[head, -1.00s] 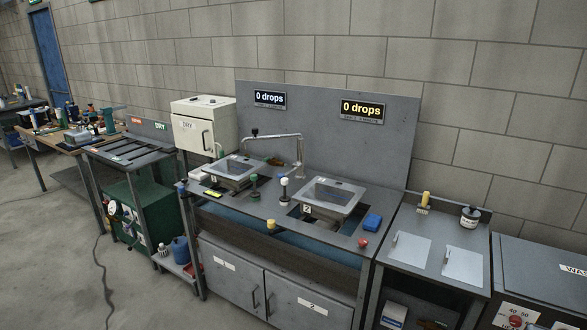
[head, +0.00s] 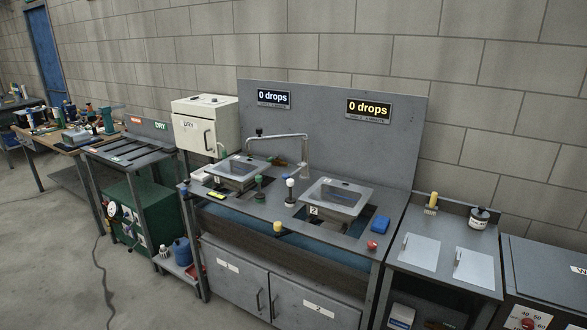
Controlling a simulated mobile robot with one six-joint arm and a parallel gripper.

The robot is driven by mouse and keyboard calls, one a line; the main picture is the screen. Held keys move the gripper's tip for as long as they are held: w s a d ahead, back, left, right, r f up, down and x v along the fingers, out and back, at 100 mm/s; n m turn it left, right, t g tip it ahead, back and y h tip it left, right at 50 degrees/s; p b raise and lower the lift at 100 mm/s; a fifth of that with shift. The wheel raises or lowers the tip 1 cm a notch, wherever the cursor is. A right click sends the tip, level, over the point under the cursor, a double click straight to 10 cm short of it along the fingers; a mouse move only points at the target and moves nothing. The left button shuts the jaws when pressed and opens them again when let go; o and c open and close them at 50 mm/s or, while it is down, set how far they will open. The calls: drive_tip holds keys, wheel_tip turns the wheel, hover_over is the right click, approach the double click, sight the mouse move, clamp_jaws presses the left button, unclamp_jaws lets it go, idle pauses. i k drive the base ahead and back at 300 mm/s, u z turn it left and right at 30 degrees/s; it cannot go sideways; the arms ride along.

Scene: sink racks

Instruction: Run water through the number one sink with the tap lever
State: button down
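The number one sink (head: 238,171) is the left of two square grey-rimmed units in the bench, with a small "1" label at its front. The number two sink (head: 338,195) is to its right. A chrome tap (head: 304,155) rises behind and between them. Its arm reaches left over the back of the number one sink, with a dark knob (head: 259,132) at its left end. A green-topped post (head: 259,182) and a white-topped post (head: 290,186) stand between the sinks. I cannot tell which part is the tap lever. No running water shows. My gripper is not in view.
Two signs, left (head: 274,99) and right (head: 368,109), read "0 drops". A yellow knob (head: 277,227), red knob (head: 372,245) and blue block (head: 380,224) sit on the bench. A side table (head: 440,262) stands right. Bare floor (head: 50,240) shows at left.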

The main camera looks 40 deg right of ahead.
sight(285, 177)
drive_tip(key=u, duration=0.05)
drive_tip(key=i, duration=1)
drive_tip(key=z, duration=0.05)
